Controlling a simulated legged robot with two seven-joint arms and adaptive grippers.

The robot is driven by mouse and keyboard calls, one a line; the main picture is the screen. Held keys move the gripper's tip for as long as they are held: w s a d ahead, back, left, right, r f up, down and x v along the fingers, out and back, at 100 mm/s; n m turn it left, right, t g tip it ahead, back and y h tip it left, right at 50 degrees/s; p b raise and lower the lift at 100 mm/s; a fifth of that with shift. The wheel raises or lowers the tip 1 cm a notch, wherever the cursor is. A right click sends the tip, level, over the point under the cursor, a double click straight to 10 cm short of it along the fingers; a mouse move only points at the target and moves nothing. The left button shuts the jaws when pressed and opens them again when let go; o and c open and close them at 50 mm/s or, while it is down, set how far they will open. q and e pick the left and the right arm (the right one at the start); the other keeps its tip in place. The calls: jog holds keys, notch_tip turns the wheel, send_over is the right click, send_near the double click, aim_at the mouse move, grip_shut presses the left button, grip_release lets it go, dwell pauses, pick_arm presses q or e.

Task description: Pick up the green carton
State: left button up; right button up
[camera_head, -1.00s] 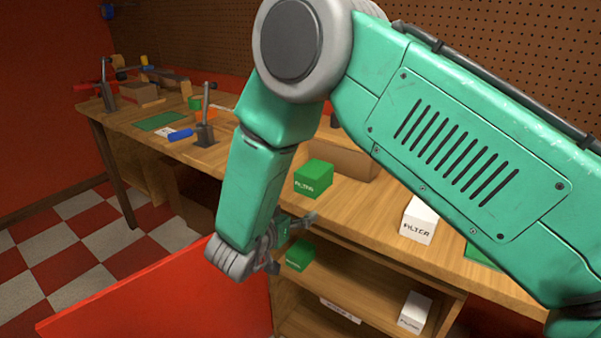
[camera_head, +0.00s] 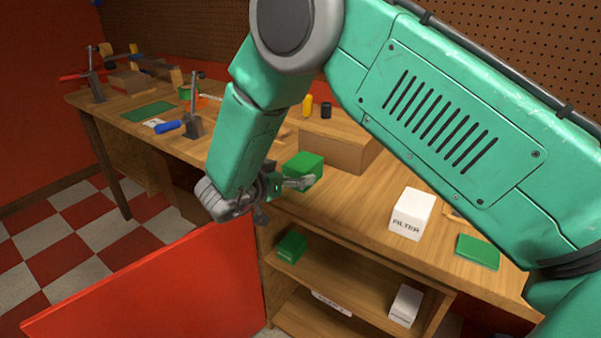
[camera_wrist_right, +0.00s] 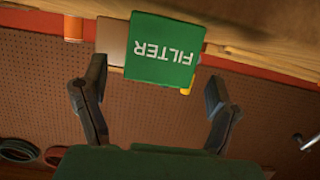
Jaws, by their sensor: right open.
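A green carton (camera_head: 303,169) stands on the wooden workbench near its front edge. In the right wrist view its face, marked FILTER, shows (camera_wrist_right: 163,50), upside down, ahead of the fingers and roughly between them. My right gripper (camera_head: 282,196) is open and empty at the bench's front edge, just in front of the carton; one finger overlaps the carton's lower part in the head view. In the wrist view both fingers (camera_wrist_right: 155,75) are spread wide. I cannot tell whether a finger touches it. My left gripper is not in view.
A brown box (camera_head: 335,148) stands behind the carton. A white FILTER carton (camera_head: 411,214) and a flat green item (camera_head: 478,251) lie to the right. Another green carton (camera_head: 291,246) sits on the shelf below. A red panel (camera_head: 160,290) stands in front.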

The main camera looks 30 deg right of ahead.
aim_at(303, 166)
jog(key=x, duration=0.4)
jog(key=shift+d+r, duration=0.15)
jog(key=shift+d, duration=0.15)
jog(key=shift+w+d, duration=0.35)
jog(key=shift+a, duration=0.1)
jog(key=c, duration=1.3)
